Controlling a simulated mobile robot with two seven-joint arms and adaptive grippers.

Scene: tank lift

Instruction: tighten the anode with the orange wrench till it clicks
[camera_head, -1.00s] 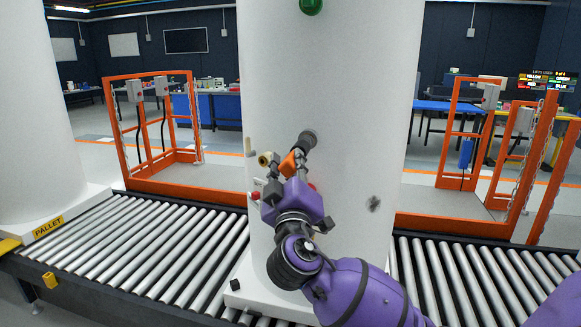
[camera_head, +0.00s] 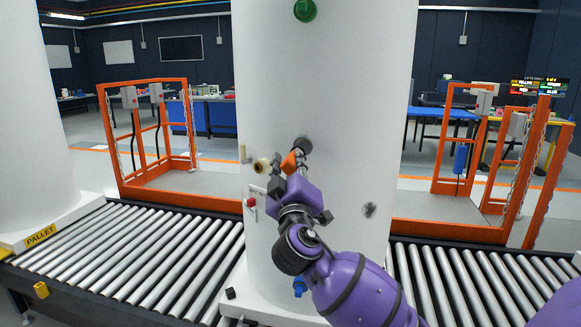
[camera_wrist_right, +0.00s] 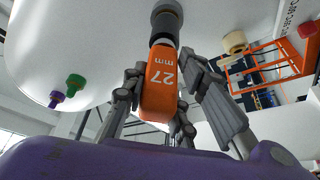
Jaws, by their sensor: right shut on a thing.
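The orange wrench (camera_head: 289,161) is in my right gripper (camera_head: 285,174), in front of the white tank (camera_head: 350,110). In the right wrist view the wrench (camera_wrist_right: 160,82) reads "27 mm", and the fingers of my right gripper (camera_wrist_right: 155,98) are shut around it. A dark round piece (camera_head: 304,145) lies beyond the wrench's far end, against the tank wall; it also shows in the right wrist view (camera_wrist_right: 167,20). I cannot tell where wrench head and anode meet. My left gripper is not in view.
A tan pipe stub (camera_head: 262,165) and a red knob (camera_head: 251,202) stick out of the tank left of my right gripper. A green cap (camera_head: 305,10) is higher up. The tank stands on a roller conveyor (camera_head: 120,250); orange frames (camera_head: 150,190) stand behind.

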